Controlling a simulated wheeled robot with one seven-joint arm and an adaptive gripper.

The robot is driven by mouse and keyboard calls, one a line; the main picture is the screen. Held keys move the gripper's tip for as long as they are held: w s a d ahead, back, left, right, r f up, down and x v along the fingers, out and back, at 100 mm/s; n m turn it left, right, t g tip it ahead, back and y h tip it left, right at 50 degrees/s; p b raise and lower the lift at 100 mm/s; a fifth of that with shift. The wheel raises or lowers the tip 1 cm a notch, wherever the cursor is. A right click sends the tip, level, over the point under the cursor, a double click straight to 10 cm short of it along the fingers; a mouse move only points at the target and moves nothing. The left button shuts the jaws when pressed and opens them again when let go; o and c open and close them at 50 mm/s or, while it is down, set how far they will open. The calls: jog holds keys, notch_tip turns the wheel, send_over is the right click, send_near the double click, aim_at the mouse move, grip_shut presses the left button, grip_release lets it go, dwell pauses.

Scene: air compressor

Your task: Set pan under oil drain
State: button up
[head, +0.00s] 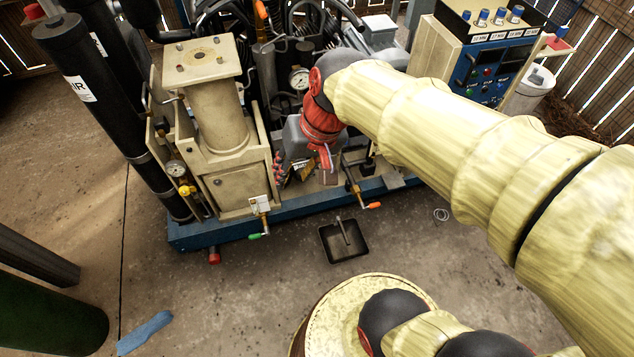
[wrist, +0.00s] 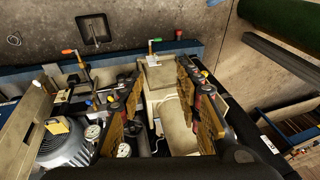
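The pan is a shallow black square tray (head: 331,257) on the concrete floor in front of the compressor's blue base. A thin grey bar stands across its middle. The pan also shows at the top left of the wrist view (wrist: 84,38). Two drain-like valves hang at the base's front edge: one with a green handle (head: 259,235) and one with an orange handle (head: 372,205). I cannot tell which is the oil drain. My gripper (wrist: 168,90) is open and empty above the machine, apart from the pan. In the head view its fingers are partly hidden.
The compressor's blue base (head: 215,232) carries a beige column (head: 215,115), gauges and pipes. Black cylinders (head: 95,110) stand at its left. A blue rag (head: 145,333) and a small ring (head: 441,214) lie on the floor. Floor around the pan is clear.

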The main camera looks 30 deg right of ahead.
jog(key=s+d+r+n+t+h, duration=0.1)
jog(key=s+r+n+t+h, duration=0.1)
jog(key=s, duration=0.4)
jog(key=shift+s+d+r+n, duration=0.2)
jog(key=shift+d+n, duration=0.1)
jog(key=shift+n, duration=0.1)
notch_tip(320, 180, up, 3)
jog(key=p, duration=0.3)
jog(key=shift+r, duration=0.1)
dwell(0.7)
